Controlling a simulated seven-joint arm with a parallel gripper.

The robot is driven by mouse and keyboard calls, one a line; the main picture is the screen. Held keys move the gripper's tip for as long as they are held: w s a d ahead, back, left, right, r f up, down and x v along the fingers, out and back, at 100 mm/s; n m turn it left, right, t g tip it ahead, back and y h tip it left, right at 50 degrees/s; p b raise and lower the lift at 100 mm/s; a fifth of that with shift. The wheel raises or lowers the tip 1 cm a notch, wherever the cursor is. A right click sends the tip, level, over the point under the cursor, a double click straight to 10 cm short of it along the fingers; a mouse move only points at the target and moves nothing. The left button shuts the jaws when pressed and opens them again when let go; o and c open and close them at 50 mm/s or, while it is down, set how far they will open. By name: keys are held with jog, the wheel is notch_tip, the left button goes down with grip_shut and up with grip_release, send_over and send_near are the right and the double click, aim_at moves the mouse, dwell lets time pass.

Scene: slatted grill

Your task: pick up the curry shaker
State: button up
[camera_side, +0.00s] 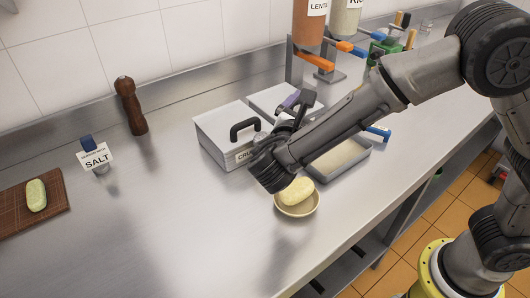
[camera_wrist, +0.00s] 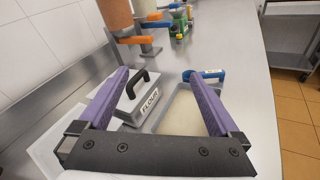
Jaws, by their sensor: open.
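No thing I can identify as the curry shaker shows in either view. A small shaker (camera_side: 98,167) with a blue top stands on the left of the counter, its sign reading SALT. My gripper (camera_wrist: 160,82) is open, with two purple fingers spread apart and nothing seen held between them. In the side view my gripper (camera_side: 292,101) is above the lidded boxes, mostly hidden by my wrist. In the wrist view a box labelled FLOUR (camera_wrist: 130,108) lies beyond the fingers. A blue item with a white label (camera_wrist: 212,75) sits by the far end of a tray.
A lidded box (camera_side: 212,130) and a shallow tray (camera_side: 345,160) stand near my wrist. A bowl (camera_side: 297,209) holds a pale yellow lump. A brown mill (camera_side: 131,106) and a brown mat (camera_side: 60,203) are left. Dispensers (camera_side: 308,35) stand behind. The front-left counter is clear.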

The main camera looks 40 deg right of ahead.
aim_at(264, 141)
jog(key=s+a+f+n+t+y, duration=0.1)
jog(key=a+f+n+t, duration=0.1)
jog(key=a, duration=0.3)
jog(key=s+a+f+n+t+y, duration=0.1)
jog(key=a+f+n+t, duration=0.1)
jog(key=a+f, duration=0.3)
jog(key=a+f+n+t+y, duration=0.1)
jog(key=a+f+n+t, duration=0.1)
jog(key=a+f+n, duration=0.1)
jog(key=shift+s+a+f+n, duration=0.15)
jog(key=shift+s+a+f, duration=0.1)
jog(key=shift+a, duration=0.25)
jog(key=shift+s+a+f+n, duration=0.15)
jog(key=shift+a+f, duration=0.05)
jog(key=shift+a, duration=0.3)
jog(key=x, duration=1.3)
jog(key=shift+w+d, duration=0.1)
jog(key=shift+w, duration=0.2)
jog(key=c, duration=1.5)
jog(key=shift+c, duration=0.2)
jog(key=shift+r, duration=0.1)
